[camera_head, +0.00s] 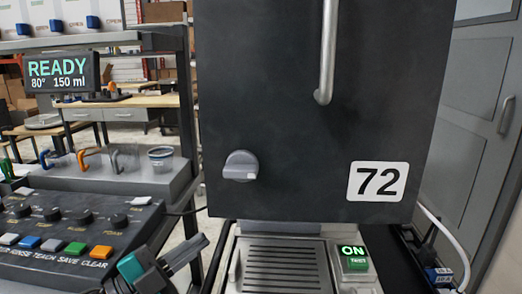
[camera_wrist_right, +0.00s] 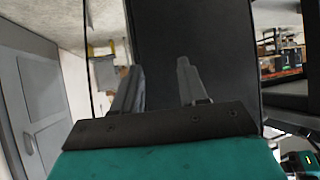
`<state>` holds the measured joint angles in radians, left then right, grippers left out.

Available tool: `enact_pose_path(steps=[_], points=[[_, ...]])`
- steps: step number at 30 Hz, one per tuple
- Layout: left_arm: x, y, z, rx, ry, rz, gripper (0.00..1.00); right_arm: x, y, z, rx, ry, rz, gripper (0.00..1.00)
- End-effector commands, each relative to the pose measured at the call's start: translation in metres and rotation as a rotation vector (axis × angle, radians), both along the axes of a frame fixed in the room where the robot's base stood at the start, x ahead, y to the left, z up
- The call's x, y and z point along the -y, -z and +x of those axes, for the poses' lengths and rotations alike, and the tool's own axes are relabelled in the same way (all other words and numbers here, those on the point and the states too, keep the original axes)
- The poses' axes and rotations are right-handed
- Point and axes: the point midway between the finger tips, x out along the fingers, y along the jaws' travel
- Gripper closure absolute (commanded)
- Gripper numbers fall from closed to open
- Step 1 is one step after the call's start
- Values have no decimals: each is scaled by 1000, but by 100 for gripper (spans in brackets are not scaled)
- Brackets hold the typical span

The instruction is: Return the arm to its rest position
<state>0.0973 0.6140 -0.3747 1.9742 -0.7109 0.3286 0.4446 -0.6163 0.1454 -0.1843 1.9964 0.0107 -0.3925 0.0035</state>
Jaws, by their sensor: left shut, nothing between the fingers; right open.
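My left gripper (camera_head: 196,245) shows at the bottom of the head view, left of centre, with a teal part and dark grey fingers. Its fingers are shut and hold nothing. It is in front of the button panel's right end and left of the slotted drip tray (camera_head: 281,268). My right gripper (camera_wrist_right: 160,68) shows only in the right wrist view. Its two grey fingers are apart and nothing is between them. A dark panel stands behind them.
A black cabinet (camera_head: 300,120) marked 72 has a vertical handle (camera_head: 327,60) and a grey knob (camera_head: 240,166). A green ON switch (camera_head: 353,259) is below it. A grey door (camera_head: 470,130) is at right.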

Motion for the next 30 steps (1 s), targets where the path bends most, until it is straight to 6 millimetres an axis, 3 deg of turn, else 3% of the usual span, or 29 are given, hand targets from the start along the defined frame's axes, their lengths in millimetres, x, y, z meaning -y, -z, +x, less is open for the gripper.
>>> enact_pose_path(steps=[5,8,12,15,18,21,30], points=[[-27,62,-4,-322,-248,-221,100,3,-13,-2,-3,3,-9,57],[-43,114,-23,-542,-401,-308,100,5,-20,-1,2,5,-13,57],[-59,191,-74,-872,-590,-385,100,10,-29,-1,7,12,-20,57],[-62,228,-110,-1047,-671,-408,100,13,-29,-3,2,17,-26,57],[-62,250,-137,-1158,-714,-418,100,15,-30,-5,1,19,-28,57],[-61,260,-150,-1212,-734,-422,100,14,-30,-5,2,19,-27,57],[-61,263,-152,-1222,-738,-421,100,13,-29,-6,-1,19,-24,57]])
